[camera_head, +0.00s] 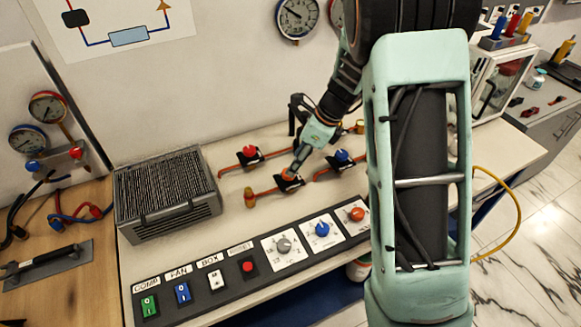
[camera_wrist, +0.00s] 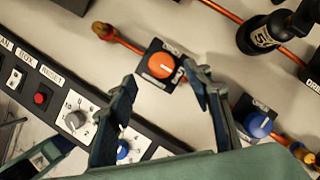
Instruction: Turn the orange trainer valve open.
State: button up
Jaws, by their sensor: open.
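The orange trainer valve is a round orange knob (camera_wrist: 162,65) with a pale line across its top, on a black block in a copper pipe. In the wrist view it sits between and beyond the fingertips of my gripper (camera_wrist: 161,76). My gripper is open and holds nothing. In the head view my gripper (camera_head: 295,168) reaches down over the valve's black block (camera_head: 290,184) and partly hides the knob. I cannot tell whether the fingers touch it.
A red valve (camera_head: 249,152) and a blue valve (camera_head: 342,156) stand nearby on the bench; the blue one also shows in the wrist view (camera_wrist: 258,125). A control panel (camera_head: 219,305) with switches and knobs runs along the front. A grey vented box (camera_head: 170,197) stands left.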

jog(key=x, duration=0.5)
jog(key=c, duration=1.1)
jog(key=shift+w, duration=0.1)
jog(key=shift+c, duration=0.2)
